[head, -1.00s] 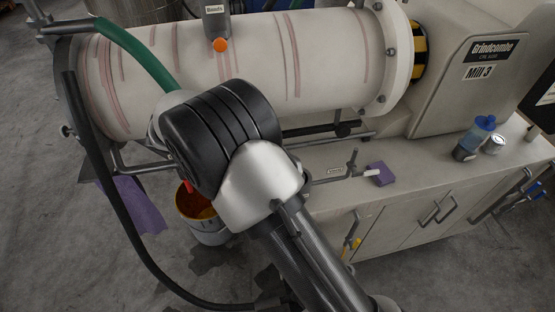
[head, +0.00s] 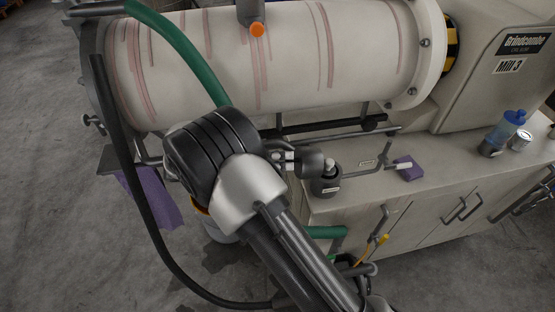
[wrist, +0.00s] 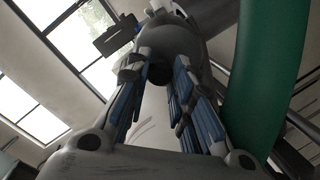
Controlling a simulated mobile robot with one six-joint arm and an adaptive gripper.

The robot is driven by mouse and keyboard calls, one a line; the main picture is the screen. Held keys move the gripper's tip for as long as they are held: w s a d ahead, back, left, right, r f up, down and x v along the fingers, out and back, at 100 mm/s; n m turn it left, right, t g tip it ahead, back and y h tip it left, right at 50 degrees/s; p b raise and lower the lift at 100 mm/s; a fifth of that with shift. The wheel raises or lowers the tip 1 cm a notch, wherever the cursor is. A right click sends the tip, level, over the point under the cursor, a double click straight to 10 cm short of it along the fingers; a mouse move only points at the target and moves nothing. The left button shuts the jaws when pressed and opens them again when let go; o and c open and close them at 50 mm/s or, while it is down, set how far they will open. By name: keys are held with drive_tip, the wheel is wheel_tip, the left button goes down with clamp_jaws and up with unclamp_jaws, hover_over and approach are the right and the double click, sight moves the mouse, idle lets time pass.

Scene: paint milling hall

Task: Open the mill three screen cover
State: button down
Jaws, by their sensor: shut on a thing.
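In the wrist view my gripper (wrist: 160,76) has blue-padded fingers closed in on a dark rounded part in front of a grey body (wrist: 172,42). I cannot tell whether this part belongs to the screen cover. A dark fitting with a label (head: 326,184) shows just right of my arm.
A green hose (head: 180,50) arcs down behind my arm and also runs close by on the right in the wrist view (wrist: 262,85). A purple cloth (head: 150,200) hangs at left.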

drive_tip(key=c, duration=1.4)
unclamp_jaws()
drive_tip(key=shift+o, duration=0.2)
drive_tip(key=v, duration=1.2)
drive_tip(key=shift+c, duration=0.2)
